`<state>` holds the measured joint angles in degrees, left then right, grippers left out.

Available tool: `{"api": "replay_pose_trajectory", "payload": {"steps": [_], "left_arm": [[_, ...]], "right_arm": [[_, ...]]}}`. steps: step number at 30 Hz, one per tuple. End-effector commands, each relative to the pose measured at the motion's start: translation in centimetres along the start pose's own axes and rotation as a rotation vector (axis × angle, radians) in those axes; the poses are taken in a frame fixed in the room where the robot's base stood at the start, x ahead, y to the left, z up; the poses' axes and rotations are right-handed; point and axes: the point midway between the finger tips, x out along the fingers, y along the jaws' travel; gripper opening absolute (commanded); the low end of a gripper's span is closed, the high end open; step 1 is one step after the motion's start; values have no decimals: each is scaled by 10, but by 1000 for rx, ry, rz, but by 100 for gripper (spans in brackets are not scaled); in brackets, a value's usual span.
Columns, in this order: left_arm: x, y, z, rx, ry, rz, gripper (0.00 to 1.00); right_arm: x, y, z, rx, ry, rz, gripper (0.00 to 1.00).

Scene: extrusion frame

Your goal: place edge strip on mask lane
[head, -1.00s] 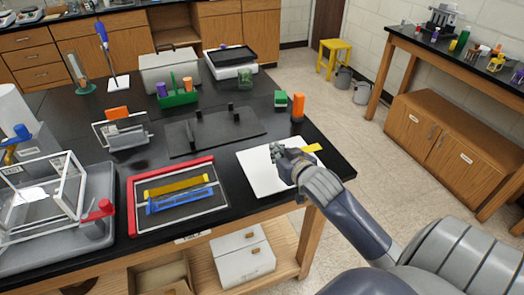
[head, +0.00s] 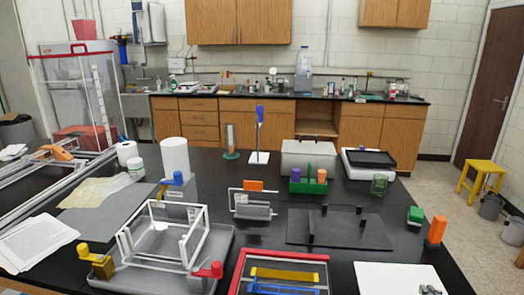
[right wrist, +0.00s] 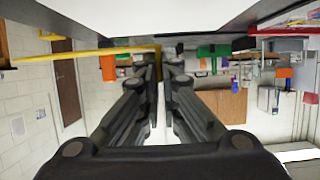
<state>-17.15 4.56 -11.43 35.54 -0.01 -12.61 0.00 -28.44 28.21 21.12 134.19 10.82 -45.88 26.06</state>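A yellow edge strip (right wrist: 90,52) stretches to the left from my right fingertips in the right wrist view. My right gripper (right wrist: 160,72) has its fingers close together, with a yellow part of the strip between the tips. In the head view only the tips of my right gripper (head: 430,290) show, at the bottom edge over a white sheet (head: 385,277); the strip is not visible there. A red-framed tray (head: 322,258) holds a yellow bar (head: 285,274) and a blue bar (head: 285,288), cut off below. I cannot tell which part is the mask lane. My left gripper is out of view.
A black plate with posts (head: 300,227) lies behind the red-framed tray. A clear-framed box in a grey tray (head: 220,250) stands to its left. An orange block (head: 437,230) and a green block (head: 415,215) stand near the right table edge.

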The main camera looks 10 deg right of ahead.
Motion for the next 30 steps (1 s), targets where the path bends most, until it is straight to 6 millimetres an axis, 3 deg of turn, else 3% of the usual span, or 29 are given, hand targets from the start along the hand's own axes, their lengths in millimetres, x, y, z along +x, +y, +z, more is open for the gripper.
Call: {"api": "replay_pose_trajectory", "payload": {"steps": [14,21,30], "left_arm": [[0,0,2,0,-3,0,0],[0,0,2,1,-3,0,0],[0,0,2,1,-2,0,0]], "right_arm": [[9,-106,-55,-30,9,-81,0],[-3,-157,-90,-53,10,-131,0],[-29,-208,-131,-76,8,-187,0]]}}
